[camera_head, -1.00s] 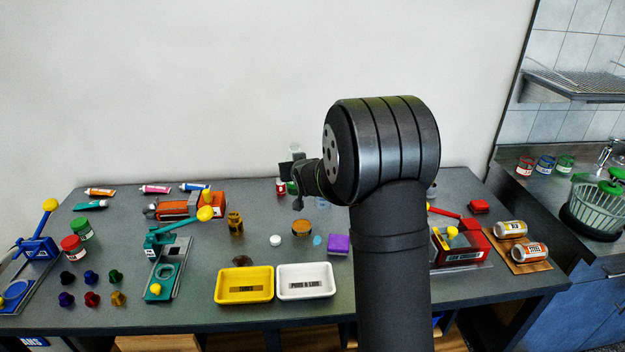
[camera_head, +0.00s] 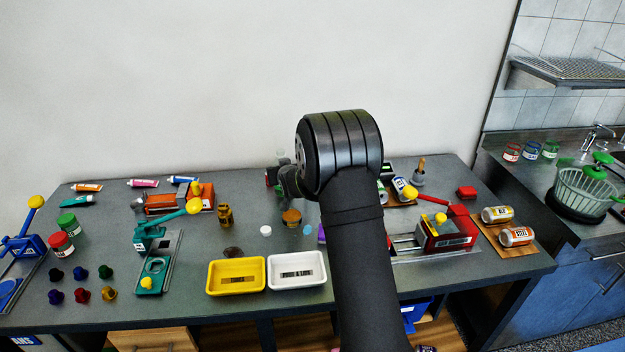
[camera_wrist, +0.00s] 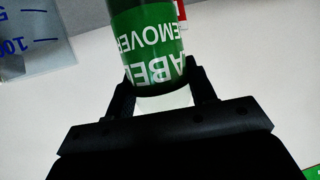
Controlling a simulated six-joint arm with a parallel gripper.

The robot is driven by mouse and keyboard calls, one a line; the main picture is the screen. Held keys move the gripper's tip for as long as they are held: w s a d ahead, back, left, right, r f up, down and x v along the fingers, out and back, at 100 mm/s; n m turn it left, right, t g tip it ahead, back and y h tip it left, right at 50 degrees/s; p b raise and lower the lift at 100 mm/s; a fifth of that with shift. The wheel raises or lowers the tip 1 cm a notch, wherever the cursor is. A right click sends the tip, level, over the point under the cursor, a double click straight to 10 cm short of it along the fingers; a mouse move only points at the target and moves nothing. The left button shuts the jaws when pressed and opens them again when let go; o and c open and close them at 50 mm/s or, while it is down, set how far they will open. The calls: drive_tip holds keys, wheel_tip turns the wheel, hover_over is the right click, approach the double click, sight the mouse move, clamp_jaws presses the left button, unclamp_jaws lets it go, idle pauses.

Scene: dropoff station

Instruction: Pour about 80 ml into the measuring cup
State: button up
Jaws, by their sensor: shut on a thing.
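A bottle with a green label reading "LABEL REMOVER" (camera_wrist: 150,42) is between the fingers of my gripper (camera_wrist: 163,88) in the wrist view. My gripper is shut on it, and the lettering appears upside down there. The clear measuring cup (camera_wrist: 38,50) with blue marks, including 100, is partly in view at the upper left of the wrist view, beside the bottle with a gap between. Its liquid level cannot be told. In the head view my gripper (camera_head: 277,176) is small and dark at the back of the bench, mostly hidden by my arm, and the cup is not clear.
A yellow tray (camera_head: 235,292) and a white tray (camera_head: 297,286) stand at the front. A brown bottle (camera_head: 225,216) and an amber jar (camera_head: 291,218) stand behind them. A teal lever press (camera_head: 157,262) is at left, a red device (camera_head: 447,237) at right.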

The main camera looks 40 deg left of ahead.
drive_tip(key=shift+w+d, duration=0.1)
drive_tip(key=shift+w+d+r+m+y, duration=0.1)
drive_tip(key=shift+w+d+m+y, duration=0.1)
drive_tip(key=shift+m+y, duration=0.4)
drive_tip(key=m, duration=0.1)
drive_tip(key=d+m+g+y, duration=0.1)
drive_tip(key=m, duration=0.1)
drive_tip(key=shift+w+y, duration=0.3)
drive_tip(key=shift+w, duration=0.1)
drive_tip(key=shift+w+d+r+m+y, duration=0.15)
drive_tip(key=shift+d+r+m+y, duration=0.15)
drive_tip(key=shift+r+m+y, duration=0.15)
drive_tip(key=shift+a+f+m+y, duration=0.1)
drive_tip(key=shift+f+m+y, duration=0.25)
drive_tip(key=shift+m, duration=0.4)
drive_tip(key=shift+s+a+r+m+y, duration=0.2)
drive_tip(key=shift+r+m+y, duration=0.15)
drive_tip(key=shift+m, duration=0.15)
drive_tip(key=m, duration=0.1)
drive_tip(key=r+m+y, duration=0.1)
drive_tip(key=m, duration=0.1)
drive_tip(key=r+m+t, duration=0.1)
drive_tip(key=shift+s+a+y, duration=0.15)
drive_tip(key=shift+y, duration=0.2)
drive_tip(key=shift+r+m+t, duration=0.25)
drive_tip(key=shift+m+t, duration=0.15)
drive_tip(key=shift+m, duration=0.3)
